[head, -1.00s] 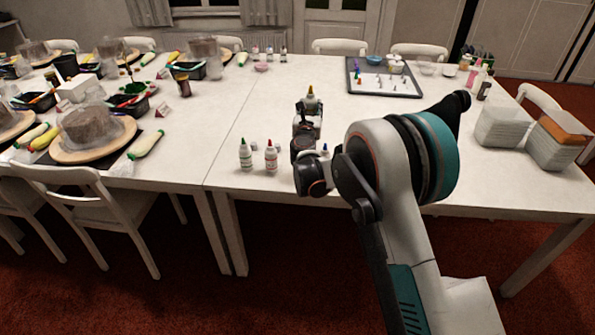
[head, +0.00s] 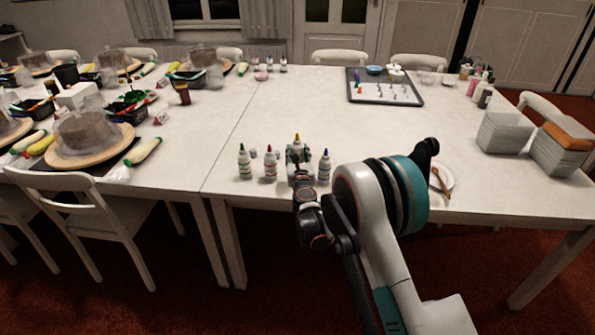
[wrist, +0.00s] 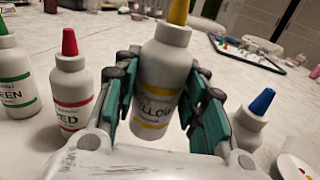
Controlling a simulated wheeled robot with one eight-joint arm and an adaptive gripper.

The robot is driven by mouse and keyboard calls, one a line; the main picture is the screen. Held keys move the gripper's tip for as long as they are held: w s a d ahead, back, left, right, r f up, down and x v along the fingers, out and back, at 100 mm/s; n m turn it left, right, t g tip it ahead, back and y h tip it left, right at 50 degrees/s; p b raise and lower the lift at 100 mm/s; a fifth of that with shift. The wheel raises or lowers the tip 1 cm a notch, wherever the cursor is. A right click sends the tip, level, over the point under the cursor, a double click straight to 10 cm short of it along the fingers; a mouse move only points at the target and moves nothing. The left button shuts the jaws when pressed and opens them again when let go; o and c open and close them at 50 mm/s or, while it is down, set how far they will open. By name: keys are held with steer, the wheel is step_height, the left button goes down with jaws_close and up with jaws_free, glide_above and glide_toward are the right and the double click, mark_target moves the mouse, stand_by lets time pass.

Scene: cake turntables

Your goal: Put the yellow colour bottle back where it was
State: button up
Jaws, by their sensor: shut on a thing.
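The yellow colour bottle (wrist: 163,75), white with a yellow cap and yellow bands, stands upright between the fingers of my gripper (wrist: 168,108), which is shut on it. In the head view its yellow cap (head: 296,138) shows above my gripper (head: 297,158), near the table's front edge. The red bottle (head: 270,165) stands just left of it and the green bottle (head: 244,162) further left. The blue bottle (head: 324,167) stands just right. My gripper hides the yellow bottle's lower part, so I cannot tell whether it touches the table.
The neighbouring red bottle (wrist: 75,95) and blue bottle (wrist: 250,120) are close to my fingers. A tray with small coloured pieces (head: 414,101) lies at the back. A white plate (head: 447,178) lies right of my arm. The white table (head: 230,120) is clear behind the bottles.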

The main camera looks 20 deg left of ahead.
steer(key=shift+f+b, duration=0.9)
steer(key=shift+f, duration=1.8)
steer(key=shift+r, duration=0.1)
steer(key=o, duration=0.7)
steer(key=shift+s+d, duration=0.1)
steer(key=shift+s, duration=0.05)
steer(key=p+v, duration=0.3)
steer(key=v, duration=0.8)
steer(key=shift+s, duration=0.3)
